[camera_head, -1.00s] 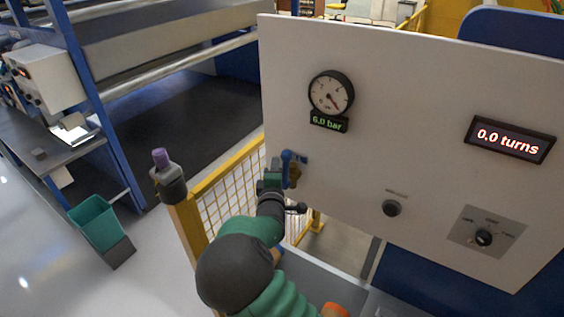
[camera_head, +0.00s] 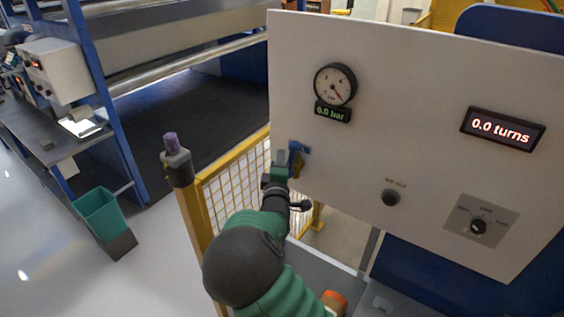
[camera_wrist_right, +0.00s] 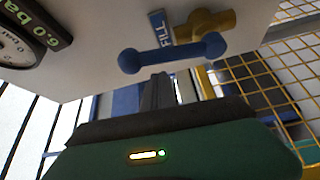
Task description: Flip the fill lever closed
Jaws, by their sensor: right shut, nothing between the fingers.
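The blue fill lever (camera_head: 296,147) is at the lower left of the white panel, on a brass valve body (camera_head: 298,168). In the right wrist view the lever (camera_wrist_right: 172,54) lies across the picture, with rounded ends, beside the brass valve (camera_wrist_right: 208,22) and a blue FILL label (camera_wrist_right: 160,28). My right gripper (camera_head: 282,160) is shut and empty, close to the lever's left side in the head view. Its fingertips (camera_wrist_right: 158,80) point at the lever's middle in the wrist view; I cannot tell whether they touch. My left gripper is not in view.
The white panel (camera_head: 400,110) carries a pressure gauge (camera_head: 335,84) with a bar readout, a 0.0 turns display (camera_head: 502,129), a black button (camera_head: 391,197) and a rotary selector (camera_head: 479,226). A yellow mesh fence (camera_head: 235,180) and a post stand left of my right arm.

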